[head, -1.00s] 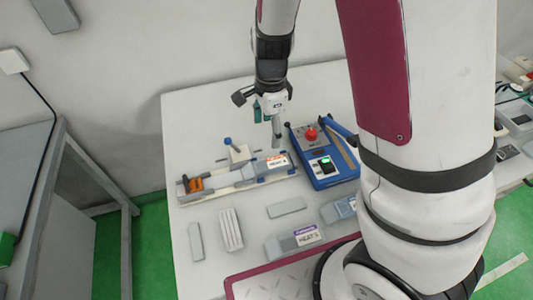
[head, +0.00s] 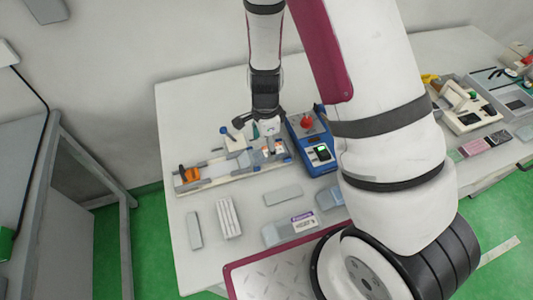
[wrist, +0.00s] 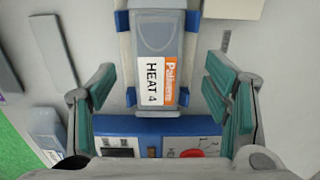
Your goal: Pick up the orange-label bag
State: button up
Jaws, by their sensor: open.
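The orange-label bag (wrist: 150,38) is grey with a white "HEAT 4" patch and an orange strip. In the wrist view it lies between the rails of a slide fixture, its labelled end towards a blue machine. In the head view the bag (head: 266,154) is partly hidden by my gripper (head: 268,138). My gripper (wrist: 162,85) is open, its green-padded fingers apart on both sides of the bag's labelled end. It is low over the bag, and no finger clearly touches it.
The blue machine (head: 317,157) with a red knob stands close right of my gripper. The slide fixture (head: 215,179) has an orange clamp at its left. A purple-label bag (head: 277,234) and several grey pieces lie in front. The table's back left is clear.

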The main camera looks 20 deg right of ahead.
aim_at(266, 151)
jog(key=shift+s+f, duration=0.1)
jog(key=shift+f, duration=1.6)
jog(key=shift+c, duration=0.6)
jog(key=c, duration=1)
jog(key=shift+r, duration=0.2)
